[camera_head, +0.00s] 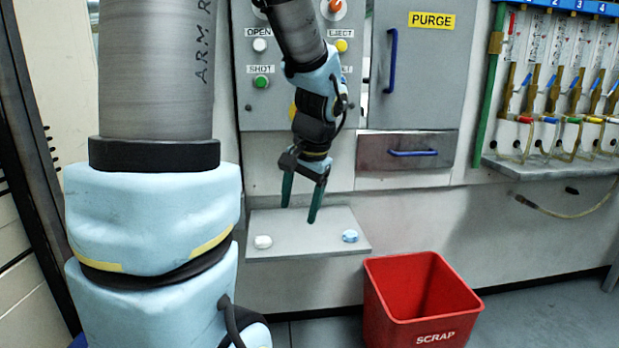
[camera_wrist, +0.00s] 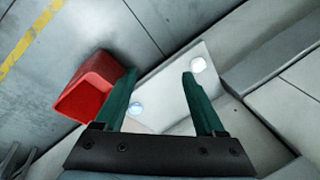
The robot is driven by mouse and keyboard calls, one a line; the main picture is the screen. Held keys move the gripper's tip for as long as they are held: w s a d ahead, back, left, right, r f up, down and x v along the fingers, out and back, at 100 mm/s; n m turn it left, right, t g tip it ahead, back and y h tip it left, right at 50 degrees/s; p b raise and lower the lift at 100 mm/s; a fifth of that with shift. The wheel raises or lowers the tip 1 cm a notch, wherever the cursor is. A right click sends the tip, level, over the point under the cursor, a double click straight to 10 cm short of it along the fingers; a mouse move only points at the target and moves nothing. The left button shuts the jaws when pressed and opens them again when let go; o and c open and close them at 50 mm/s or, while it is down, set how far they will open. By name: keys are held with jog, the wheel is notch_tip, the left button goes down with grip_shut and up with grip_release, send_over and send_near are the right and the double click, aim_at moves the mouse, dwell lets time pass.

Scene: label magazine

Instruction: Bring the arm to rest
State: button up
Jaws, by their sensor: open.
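My gripper (camera_head: 301,200) points down above the small grey shelf (camera_head: 290,240), with its two green fingers apart and nothing between them. It also shows in the wrist view (camera_wrist: 160,82), open over the shelf. A white round piece (camera_head: 263,242) lies on the left of the shelf and a blue-and-white piece (camera_head: 350,236) on the right. Both pieces also show in the wrist view, the white one (camera_wrist: 198,65) near the right finger and the bluish one (camera_wrist: 136,108) beside the left finger. My fingers look clear of the shelf and the pieces.
A red scrap bin (camera_head: 420,300) stands on the floor right of the shelf. Behind my arm is a button panel (camera_head: 262,100). A purge door (camera_head: 415,70), a drawer (camera_head: 406,152) and a rack of tubes (camera_head: 560,90) are to the right.

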jog(key=s+a+f+n+h, duration=0.2)
jog(key=s+a+f+n, duration=0.3)
jog(key=s+f, duration=0.25)
jog(key=w+p+v, duration=0.1)
jog(key=p+v, duration=0.7)
jog(key=w+p+v, duration=0.2)
jog(key=p+v, duration=0.6)
jog(key=v, duration=0.1)
jog(key=shift+d+r+g+p, duration=0.2)
jog(key=shift+r+g+p, duration=0.15)
jog(key=shift+g+p, duration=0.05)
